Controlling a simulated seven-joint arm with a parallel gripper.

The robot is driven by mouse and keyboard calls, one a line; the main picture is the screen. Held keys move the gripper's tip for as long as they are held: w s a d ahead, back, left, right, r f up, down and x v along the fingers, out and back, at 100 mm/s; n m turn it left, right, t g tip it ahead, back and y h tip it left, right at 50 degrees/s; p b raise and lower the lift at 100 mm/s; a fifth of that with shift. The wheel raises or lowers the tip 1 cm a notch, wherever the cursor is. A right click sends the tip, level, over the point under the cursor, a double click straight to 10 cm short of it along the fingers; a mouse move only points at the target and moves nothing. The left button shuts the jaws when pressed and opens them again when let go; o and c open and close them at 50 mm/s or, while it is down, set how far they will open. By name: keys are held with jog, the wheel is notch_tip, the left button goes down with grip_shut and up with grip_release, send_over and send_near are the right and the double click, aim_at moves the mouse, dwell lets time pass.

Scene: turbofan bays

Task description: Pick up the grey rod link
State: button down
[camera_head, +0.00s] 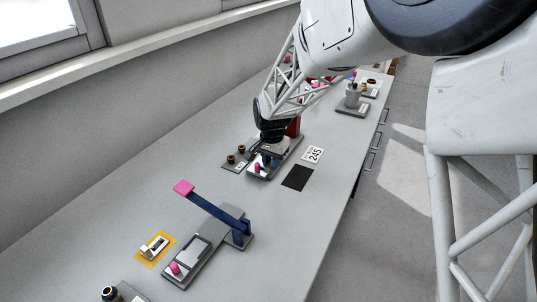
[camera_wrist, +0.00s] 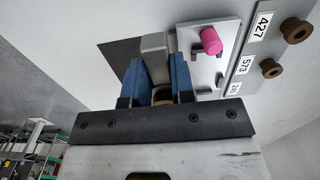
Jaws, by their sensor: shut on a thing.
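My gripper (camera_wrist: 160,80) is shut on a grey rod link (camera_wrist: 155,43), which sits between its two blue fingers in the wrist view. One end of the link sticks out beyond the fingertips, and a brownish part shows between the fingers near the palm. In the head view my gripper (camera_head: 268,158) is low over a grey fixture with a pink knob, and the link cannot be made out there. Whether the link touches the fixture cannot be told.
The fixture plate with a pink knob (camera_wrist: 211,40) is beside the fingers. A labelled strip with brown bushings (camera_wrist: 297,30) lies to its right. A black mat (camera_head: 297,177) lies nearby. A blue arm with a pink end (camera_head: 212,205) stands nearer the front.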

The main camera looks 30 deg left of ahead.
jog(key=s+d, duration=0.4)
jog(key=s, duration=0.1)
jog(key=shift+s+d+r, duration=0.15)
jog(key=shift+d+r, duration=0.2)
jog(key=shift+r, duration=0.05)
dwell(0.5)
jog(key=d, duration=0.3)
jog(key=d+f, duration=0.1)
jog(key=d, duration=0.3)
jog(key=d+f, duration=0.1)
jog(key=d, duration=0.3)
jog(key=shift+f, duration=0.2)
jog(key=shift+w+a, duration=0.15)
jog(key=shift+w, duration=0.05)
send_over(299, 176)
jog(key=shift+w+f, duration=0.1)
jog(key=shift+f, duration=0.65)
jog(key=shift+f, duration=1.75)
jog(key=shift+f, duration=0.15)
